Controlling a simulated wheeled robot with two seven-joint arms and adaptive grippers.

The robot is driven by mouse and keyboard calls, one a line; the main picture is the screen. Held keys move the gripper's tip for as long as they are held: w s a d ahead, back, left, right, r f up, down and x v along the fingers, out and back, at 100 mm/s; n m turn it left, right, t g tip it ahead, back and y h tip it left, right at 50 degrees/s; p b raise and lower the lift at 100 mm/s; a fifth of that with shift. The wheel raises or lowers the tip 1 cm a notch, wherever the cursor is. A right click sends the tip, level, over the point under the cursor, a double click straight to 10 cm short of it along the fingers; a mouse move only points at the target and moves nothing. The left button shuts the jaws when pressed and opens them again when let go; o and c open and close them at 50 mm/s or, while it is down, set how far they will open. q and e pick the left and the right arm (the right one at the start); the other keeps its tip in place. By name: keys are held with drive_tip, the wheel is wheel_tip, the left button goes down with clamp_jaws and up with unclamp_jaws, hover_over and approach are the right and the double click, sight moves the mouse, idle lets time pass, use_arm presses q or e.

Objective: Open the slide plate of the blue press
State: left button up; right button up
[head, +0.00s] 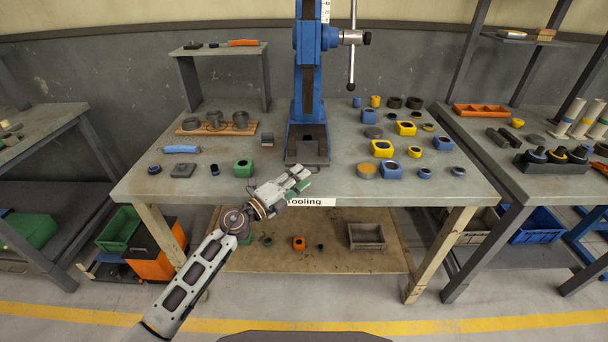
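The blue press (307,85) stands upright at the back middle of the grey table, with a silver and black lever (351,55) on its right side. Its base has a dark plate (310,155) at the front, and I cannot make out whether this slide plate is open. My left gripper (303,178) is at the table's front edge, just in front of the press base and apart from it. Its fingers lie close together, and I cannot tell whether they are open or shut. A bit of green shows beside the fingers. My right gripper is not in view.
The grey table (225,125) carries a green block (243,168) left of the press and several blue and yellow blocks, such as a yellow one (382,148), to its right. A "Tooling" label (311,202) is on the front edge. A small shelf (219,48) stands back left.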

use_arm(q)
drive_tip(key=r+v, duration=0.1)
drive_tip(key=v, duration=0.7)
drive_tip(key=shift+a+f, duration=0.2)
drive_tip(key=shift+f, duration=0.2)
drive_tip(key=shift+s, duration=0.15)
idle(0.3)
